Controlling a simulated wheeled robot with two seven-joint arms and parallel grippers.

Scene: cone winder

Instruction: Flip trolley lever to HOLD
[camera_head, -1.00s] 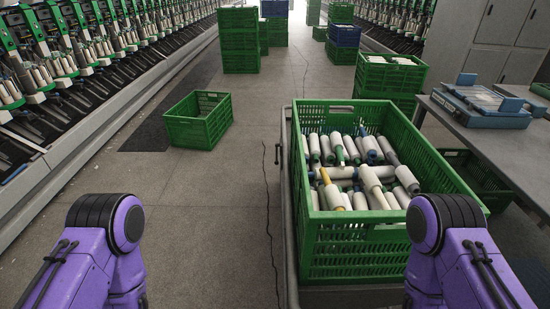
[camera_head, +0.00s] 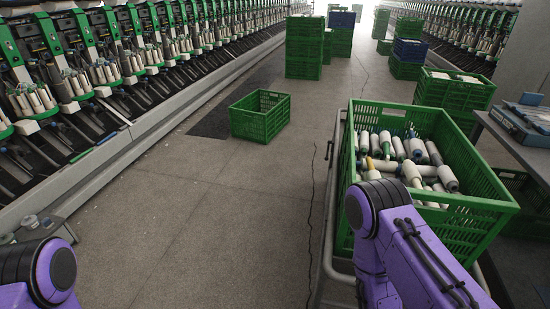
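The trolley (camera_head: 330,205) stands at the right with its grey metal frame partly in view. A green crate (camera_head: 480,205) full of yarn bobbins (camera_head: 400,150) sits on it. I cannot make out a lever with HOLD markings; a small dark piece sticks out from the trolley's left side (camera_head: 328,150), too small to identify. My purple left arm is at the lower left and my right arm is in front of the crate's near left corner. Both grippers are out of the picture.
An empty green crate (camera_head: 260,117) sits on the floor left of the trolley. Winding machines (camera_head: 90,80) line the left side. Crate stacks (camera_head: 304,48) stand further back. A table (camera_head: 520,150) is at the right.

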